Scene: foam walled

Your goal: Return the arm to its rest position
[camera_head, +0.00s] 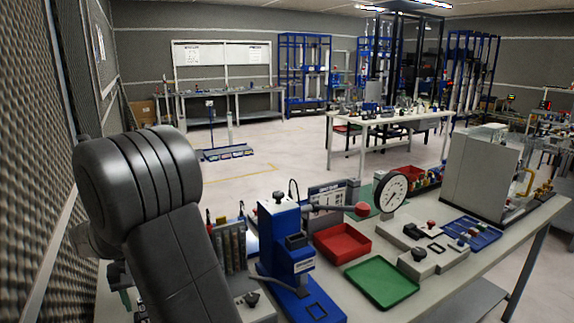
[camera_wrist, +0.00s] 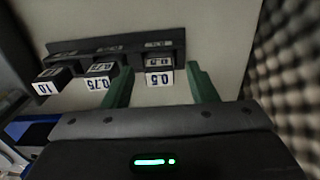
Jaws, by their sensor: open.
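My gripper (camera_wrist: 162,90) shows in the wrist view as two green fingers spread apart, with nothing between them that it holds. Beyond the fingertips is a dark rack (camera_wrist: 118,44) with black blocks bearing white number labels. A block labelled 0.5 (camera_wrist: 159,78) lies in line with the gap between the fingers; I cannot tell how far it is from them. Blocks labelled 0.75 (camera_wrist: 99,84) and 1.0 (camera_wrist: 46,88) are to its left.
The bench (camera_head: 466,256) holds a blue device (camera_head: 281,240), a red tray (camera_head: 342,242), a green tray (camera_head: 381,282), a dial gauge (camera_head: 391,192) and a grey machine (camera_head: 482,172). A foam wall (camera_head: 30,160) stands close on the left. Open floor (camera_head: 265,165) lies behind the bench.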

